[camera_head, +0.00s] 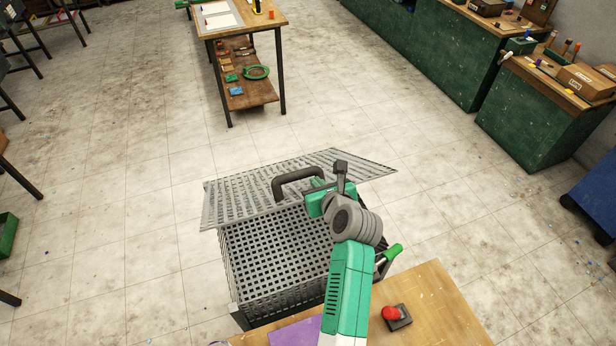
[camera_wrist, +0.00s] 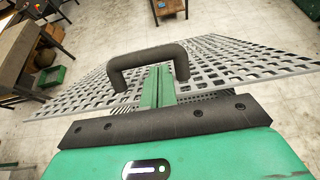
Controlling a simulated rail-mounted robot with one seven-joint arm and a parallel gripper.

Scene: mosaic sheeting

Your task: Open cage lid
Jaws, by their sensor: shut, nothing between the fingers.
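The cage (camera_head: 275,262) is a grey perforated metal box on the floor, just beyond the near wooden table. Its lid (camera_head: 232,208) is raised, tilted up over the cage's far side, so the cage stands partly open. The dark handle (camera_head: 292,178) sticks up from the lid. My gripper (camera_head: 322,192) is at the lid beside the handle, with my arm reaching in from the near right. In the wrist view my shut green fingers (camera_wrist: 158,88) are in front of the handle (camera_wrist: 148,60), empty. I cannot tell whether they touch the lid (camera_wrist: 225,62).
The near table (camera_head: 440,305) holds a purple sheet (camera_head: 297,333) and a red-knobbed block (camera_head: 396,315). A green-handled tool (camera_head: 392,252) stands by the cage's right side. A shelf table (camera_head: 262,24) stands at the back, and green workbenches (camera_head: 425,48) line the right. Floor around the cage is clear.

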